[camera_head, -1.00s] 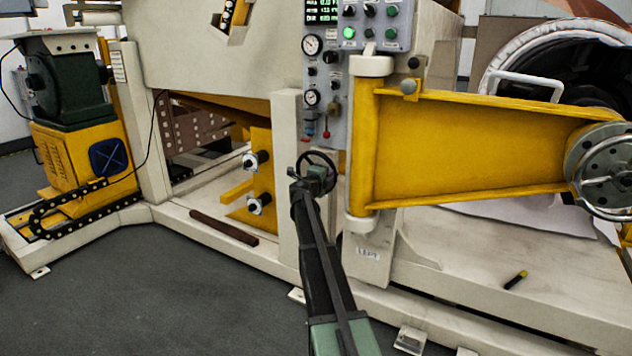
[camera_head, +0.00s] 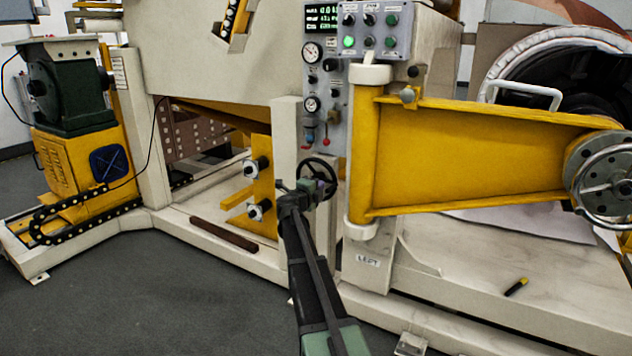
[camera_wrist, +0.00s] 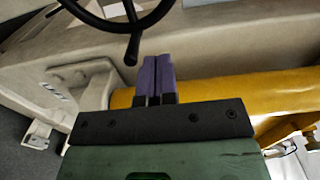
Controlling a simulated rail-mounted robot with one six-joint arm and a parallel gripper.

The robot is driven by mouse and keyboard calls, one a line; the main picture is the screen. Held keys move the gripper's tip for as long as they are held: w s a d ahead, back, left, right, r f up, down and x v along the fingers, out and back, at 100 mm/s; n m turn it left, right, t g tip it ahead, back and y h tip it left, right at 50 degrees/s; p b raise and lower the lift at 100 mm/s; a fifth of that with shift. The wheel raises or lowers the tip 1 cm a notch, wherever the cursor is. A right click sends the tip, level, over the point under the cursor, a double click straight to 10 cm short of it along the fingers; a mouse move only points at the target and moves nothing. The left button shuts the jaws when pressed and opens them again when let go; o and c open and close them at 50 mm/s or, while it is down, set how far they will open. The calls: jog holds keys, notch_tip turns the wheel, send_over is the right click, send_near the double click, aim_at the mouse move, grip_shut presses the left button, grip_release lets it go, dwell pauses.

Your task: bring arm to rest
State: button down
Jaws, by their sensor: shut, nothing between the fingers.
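My gripper (camera_wrist: 157,62) has two purple fingers pressed together with nothing between them. In the wrist view they stick up from a black bar on a green body. A black handwheel (camera_wrist: 128,18) shows beyond the fingertips, and I see a gap between them in that view. In the head view my dark arm reaches up from the bottom middle and bends near the handwheel (camera_head: 334,168) under the control panel. My fingers are small and hard to make out there.
A control panel (camera_head: 325,75) with gauges and buttons stands above the handwheel. A yellow swing arm (camera_head: 470,155) with a large metal wheel is to the right. A black-and-yellow tool (camera_head: 516,287) lies on the pale base. Open grey floor (camera_head: 140,300) is at the lower left.

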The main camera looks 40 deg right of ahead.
jog(key=v, duration=0.2)
jog(key=shift+s+a, duration=0.1)
jog(key=shift+a, duration=0.2)
